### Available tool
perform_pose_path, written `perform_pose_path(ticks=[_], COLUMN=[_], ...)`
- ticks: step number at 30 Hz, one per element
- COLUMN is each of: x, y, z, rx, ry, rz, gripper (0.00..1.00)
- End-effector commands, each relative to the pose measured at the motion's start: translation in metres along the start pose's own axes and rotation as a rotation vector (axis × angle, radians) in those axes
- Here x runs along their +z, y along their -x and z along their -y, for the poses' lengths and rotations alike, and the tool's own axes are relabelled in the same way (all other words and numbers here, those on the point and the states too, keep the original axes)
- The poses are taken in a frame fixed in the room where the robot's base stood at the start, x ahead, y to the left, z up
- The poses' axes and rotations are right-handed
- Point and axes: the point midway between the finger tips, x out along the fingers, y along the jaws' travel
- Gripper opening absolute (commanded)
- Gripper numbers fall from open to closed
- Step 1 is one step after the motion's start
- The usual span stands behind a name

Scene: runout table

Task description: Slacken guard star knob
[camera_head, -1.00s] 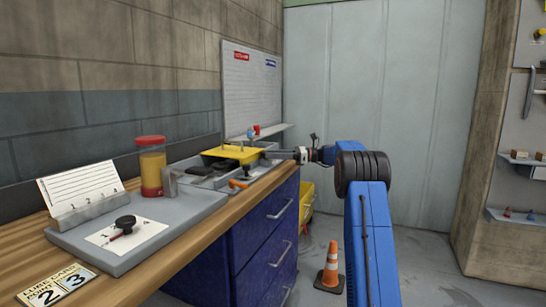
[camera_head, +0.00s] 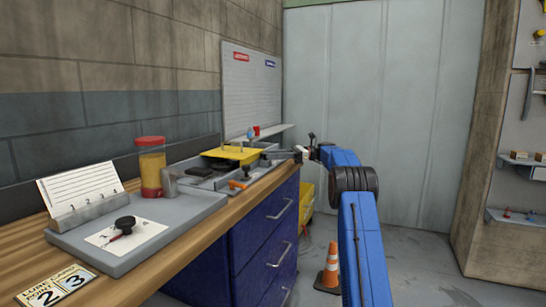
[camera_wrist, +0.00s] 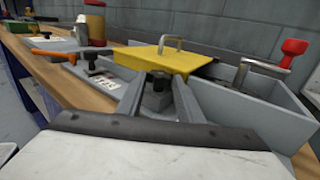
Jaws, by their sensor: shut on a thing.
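The yellow guard (camera_head: 232,153) sits on the grey machine bed on the bench and fills the middle of the wrist view (camera_wrist: 168,62), with a metal loop handle on top. The dark star knob (camera_wrist: 157,82) is at the guard's near edge on a grey post. My gripper (camera_wrist: 158,93) has a finger on each side of the knob and is shut on it. In the head view my gripper (camera_head: 274,155) reaches in from the right at the guard's edge, and the knob cannot be made out there.
A grey tray (camera_head: 185,216) holds a card with a black knob (camera_head: 125,223). A red-lidded jar (camera_head: 151,165) stands behind. An orange handle (camera_head: 238,185) is at the bench front. A red-knobbed lever (camera_wrist: 293,48) rises at right. A traffic cone (camera_head: 331,266) is on the floor.

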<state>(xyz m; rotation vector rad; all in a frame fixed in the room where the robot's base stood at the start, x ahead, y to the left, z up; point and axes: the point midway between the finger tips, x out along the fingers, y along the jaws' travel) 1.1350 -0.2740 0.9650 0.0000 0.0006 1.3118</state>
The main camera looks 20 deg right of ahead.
Motion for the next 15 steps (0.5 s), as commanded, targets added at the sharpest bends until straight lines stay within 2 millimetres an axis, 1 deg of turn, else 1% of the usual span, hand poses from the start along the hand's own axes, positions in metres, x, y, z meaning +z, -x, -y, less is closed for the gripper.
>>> perform_pose_path(ticks=[2, 3, 4, 5, 15], x=[0.0001, 0.0001, 0.0001, 0.0002, 0.0006], y=[0.0007, 0.0007, 0.0006, 0.0006, 0.0], z=[0.0001, 0.0001, 0.0001, 0.0001, -0.0003], rx=[-0.001, -0.001, -0.001, -0.001, -0.006], ry=[0.0, 0.0, 0.0, 0.0, 0.0], rz=[0.0, 0.0, 0.0, 0.0, 0.0], gripper=[0.11, 0.43, 0.5, 0.52, 0.52])
